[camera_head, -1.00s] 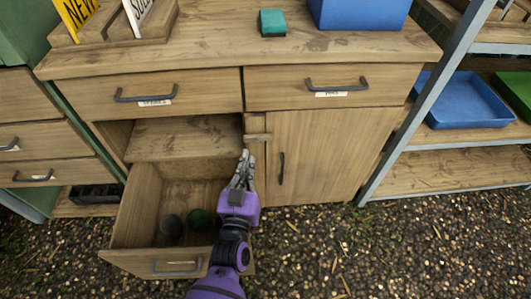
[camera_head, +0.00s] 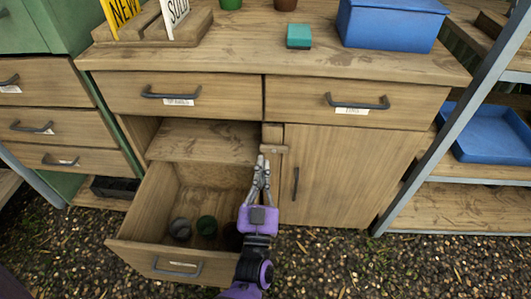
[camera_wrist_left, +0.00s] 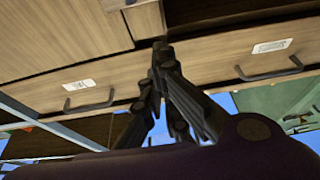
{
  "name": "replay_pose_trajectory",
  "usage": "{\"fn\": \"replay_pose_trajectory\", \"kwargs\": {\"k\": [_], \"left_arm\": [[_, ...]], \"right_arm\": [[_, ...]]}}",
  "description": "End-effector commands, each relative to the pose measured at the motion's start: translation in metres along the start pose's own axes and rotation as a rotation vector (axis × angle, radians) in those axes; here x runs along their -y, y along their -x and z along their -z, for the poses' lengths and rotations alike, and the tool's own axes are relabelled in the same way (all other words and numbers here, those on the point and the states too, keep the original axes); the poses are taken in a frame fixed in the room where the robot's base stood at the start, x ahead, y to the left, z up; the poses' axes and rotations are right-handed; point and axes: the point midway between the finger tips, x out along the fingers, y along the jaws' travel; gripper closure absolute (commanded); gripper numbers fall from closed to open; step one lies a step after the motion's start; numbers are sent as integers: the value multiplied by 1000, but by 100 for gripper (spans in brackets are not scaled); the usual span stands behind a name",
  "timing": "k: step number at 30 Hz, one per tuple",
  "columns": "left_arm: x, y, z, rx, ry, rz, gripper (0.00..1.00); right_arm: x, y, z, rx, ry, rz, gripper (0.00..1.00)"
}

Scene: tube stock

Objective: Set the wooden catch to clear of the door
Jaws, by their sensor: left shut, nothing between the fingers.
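The wooden catch (camera_head: 275,149) is a small bar lying level at the upper left corner of the cupboard door (camera_head: 345,175). Its right end reaches over the door's left edge. The door is closed and has a dark upright handle. My left gripper (camera_head: 261,158), on a purple arm, is shut and empty. Its fingertips are just below the left part of the catch; I cannot tell whether they touch it. In the left wrist view the closed fingertips (camera_wrist_left: 160,48) are close to the wooden cabinet front. My right gripper is not in view.
An open lower drawer (camera_head: 170,262) with several pots sits left of and under my left arm. Two closed drawers (camera_head: 345,105) are above. A blue box (camera_head: 390,25) and a teal block (camera_head: 299,37) stand on top. A metal shelf (camera_head: 470,195) is at right.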

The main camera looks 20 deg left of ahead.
Motion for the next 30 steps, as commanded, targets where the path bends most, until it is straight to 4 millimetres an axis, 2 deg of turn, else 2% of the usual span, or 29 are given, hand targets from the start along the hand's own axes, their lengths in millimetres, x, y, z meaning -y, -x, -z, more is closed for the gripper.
{"fn": "replay_pose_trajectory", "kwargs": {"k": [5, 15, 16, 18, 21, 30], "left_arm": [[0, -25, 1, -5, 2, 0, 100], [0, -97, 0, -3, 1, -1, 100], [0, -99, -3, 0, 0, -1, 100], [0, -90, -20, 5, -1, -2, 100], [0, -86, -31, 4, -1, -1, 100], [0, -83, -38, 0, 1, -1, 100]], "right_arm": [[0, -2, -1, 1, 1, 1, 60], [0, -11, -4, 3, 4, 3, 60], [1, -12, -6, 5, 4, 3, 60], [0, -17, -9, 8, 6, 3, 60], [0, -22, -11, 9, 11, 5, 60], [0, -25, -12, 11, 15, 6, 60]]}}
